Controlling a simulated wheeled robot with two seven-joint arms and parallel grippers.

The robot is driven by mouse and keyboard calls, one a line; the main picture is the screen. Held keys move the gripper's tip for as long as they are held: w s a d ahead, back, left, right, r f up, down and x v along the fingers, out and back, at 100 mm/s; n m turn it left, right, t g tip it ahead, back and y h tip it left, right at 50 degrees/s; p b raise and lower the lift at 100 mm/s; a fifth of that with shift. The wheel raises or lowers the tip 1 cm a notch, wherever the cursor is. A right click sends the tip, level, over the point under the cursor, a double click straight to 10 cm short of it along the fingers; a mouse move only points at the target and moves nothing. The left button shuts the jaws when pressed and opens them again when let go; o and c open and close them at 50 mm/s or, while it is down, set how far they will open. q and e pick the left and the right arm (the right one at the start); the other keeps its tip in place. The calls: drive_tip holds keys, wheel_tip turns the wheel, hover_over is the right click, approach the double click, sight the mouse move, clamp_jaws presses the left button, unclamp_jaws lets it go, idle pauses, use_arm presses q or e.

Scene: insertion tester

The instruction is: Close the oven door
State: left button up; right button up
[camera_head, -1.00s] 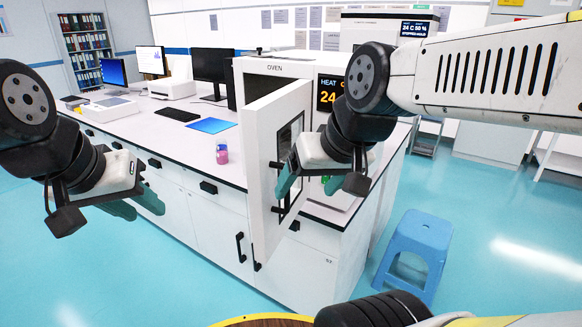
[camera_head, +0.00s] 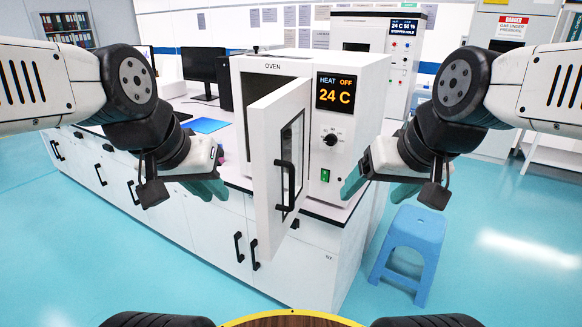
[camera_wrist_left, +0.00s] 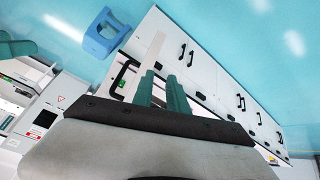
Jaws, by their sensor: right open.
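The white oven (camera_head: 345,110) stands on the bench with its door (camera_head: 262,170) partly open, swung out toward me. The door has a dark window and a black vertical handle (camera_head: 285,185). My left gripper (camera_head: 208,188) is left of the door, apart from it, with its green fingers close together and nothing seen between them. In the left wrist view the fingers (camera_wrist_left: 160,92) are side by side near the door handle (camera_wrist_left: 123,76).
The white bench (camera_head: 310,265) with black-handled cabinets runs to the left. A blue stool (camera_head: 408,250) stands on the floor at the right. A blue sheet (camera_head: 204,125) and a monitor (camera_head: 203,68) are on the bench. The floor in front is clear.

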use_arm(q)
drive_tip(key=shift+w+d+m+g, duration=0.3)
drive_tip(key=shift+d+m, duration=0.05)
drive_tip(key=shift+m, duration=0.25)
clamp_jaws()
drive_tip(key=w+d+m+g+y, duration=0.2)
drive_tip(key=w+d+m+y, duration=0.15)
drive_tip(key=d+m, duration=0.6)
drive_tip(key=w+d+m+g+y, duration=0.25)
drive_tip(key=w+d+m, duration=0.25)
drive_tip(key=d+m, duration=0.4)
drive_tip(key=m, duration=0.1)
approach(269, 212)
drive_tip(key=d+f, duration=0.1)
drive_tip(key=s+f, duration=0.1)
drive_tip(key=d+f, duration=0.1)
drive_tip(key=f, duration=0.1)
drive_tip(key=shift+s+d, duration=0.25)
drive_tip(key=shift+d, duration=0.05)
drive_tip(key=a, duration=0.2)
drive_tip(key=w+a, duration=0.1)
drive_tip(key=shift+w+a, duration=0.2)
drive_tip(key=shift+a, duration=0.2)
drive_tip(key=shift+a, duration=0.1)
